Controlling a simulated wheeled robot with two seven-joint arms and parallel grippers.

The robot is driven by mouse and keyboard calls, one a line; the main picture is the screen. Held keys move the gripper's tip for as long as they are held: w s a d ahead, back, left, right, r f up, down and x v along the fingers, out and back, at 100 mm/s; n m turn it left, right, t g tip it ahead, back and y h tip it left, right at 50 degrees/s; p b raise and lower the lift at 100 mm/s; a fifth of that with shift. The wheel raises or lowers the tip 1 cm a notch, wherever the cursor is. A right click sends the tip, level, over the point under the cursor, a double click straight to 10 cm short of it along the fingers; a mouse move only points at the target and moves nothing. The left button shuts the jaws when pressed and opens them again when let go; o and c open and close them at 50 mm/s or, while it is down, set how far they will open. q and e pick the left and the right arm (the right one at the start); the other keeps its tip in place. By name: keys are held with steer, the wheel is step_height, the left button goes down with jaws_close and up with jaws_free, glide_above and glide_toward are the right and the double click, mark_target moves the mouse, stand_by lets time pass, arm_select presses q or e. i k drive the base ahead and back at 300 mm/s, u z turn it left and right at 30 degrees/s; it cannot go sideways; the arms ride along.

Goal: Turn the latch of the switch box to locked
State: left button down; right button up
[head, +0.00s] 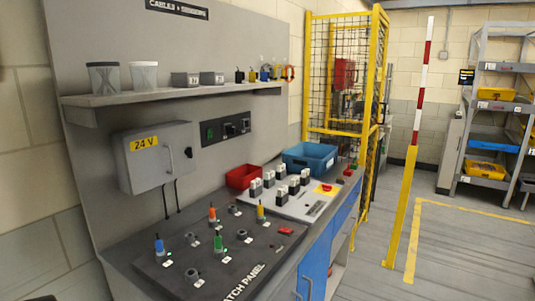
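A grey box (150,175) with a yellow "24 V" label (143,144) hangs on the grey back panel at the left, below the shelf. Its door looks closed. A pale curved handle (170,158) is on the front, and a small dark knob (188,152), possibly the latch, sits near the right edge. The knob is too small to tell its setting. Two dark cables hang from the box.
A black patch panel (240,264) with coloured plugs lies below the box. A control plate (210,131) with a green switch is to the right. Red (241,177) and blue (309,157) bins stand on the bench.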

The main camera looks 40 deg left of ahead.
mark_target(188, 152)
steer(key=z, duration=0.75)
steer(key=i, duration=1.2)
steer(key=u, duration=4.35)
